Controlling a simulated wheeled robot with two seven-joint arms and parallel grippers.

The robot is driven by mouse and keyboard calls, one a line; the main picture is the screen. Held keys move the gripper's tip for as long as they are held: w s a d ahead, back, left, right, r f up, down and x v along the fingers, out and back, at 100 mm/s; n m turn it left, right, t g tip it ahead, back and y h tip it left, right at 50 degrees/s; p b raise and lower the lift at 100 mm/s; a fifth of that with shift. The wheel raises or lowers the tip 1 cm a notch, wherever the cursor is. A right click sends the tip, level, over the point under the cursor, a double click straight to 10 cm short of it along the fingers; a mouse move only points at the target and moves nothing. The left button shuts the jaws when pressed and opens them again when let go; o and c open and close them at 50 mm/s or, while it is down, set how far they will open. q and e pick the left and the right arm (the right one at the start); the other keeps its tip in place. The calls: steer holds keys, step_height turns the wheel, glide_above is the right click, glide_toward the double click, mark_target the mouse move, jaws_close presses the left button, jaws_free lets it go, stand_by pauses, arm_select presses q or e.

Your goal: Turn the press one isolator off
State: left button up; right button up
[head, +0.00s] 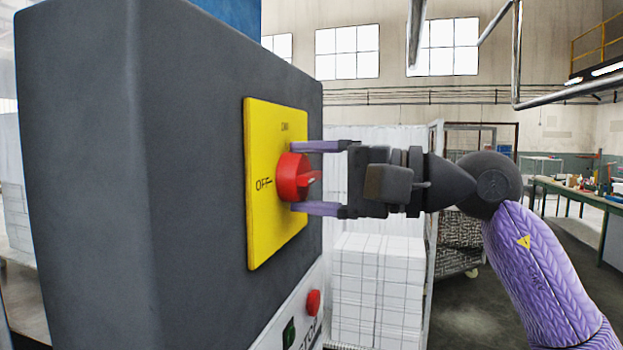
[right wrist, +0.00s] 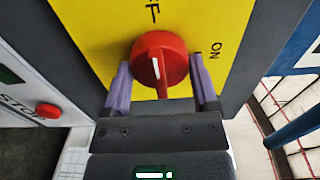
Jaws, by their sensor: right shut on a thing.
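The isolator's red rotary knob (head: 290,178) sits on a yellow plate (head: 265,128) on the side of a dark grey cabinet. The plate reads ON at the top and OFF at the left. The knob's grip bar lies about level, in line with the OFF mark. In the right wrist view the knob (right wrist: 160,56) has a white line pointing up toward the OFF lettering; ON is to its right. My right gripper (head: 297,178) is shut on the knob, one purple finger above and one below it in the head view. My left gripper is out of view.
Below the yellow plate, a white panel (head: 270,345) carries a red button (head: 313,302) and a green one (head: 289,332). White stacked blocks (head: 375,285) stand behind my right gripper. A green workbench (head: 575,188) is far right, with open floor before it.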

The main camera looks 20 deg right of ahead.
stand_by(0.3)
steer(key=o, duration=1.1)
steer(key=b+v, duration=0.2)
steer(key=v, duration=0.8)
steer(key=shift+b, duration=0.4)
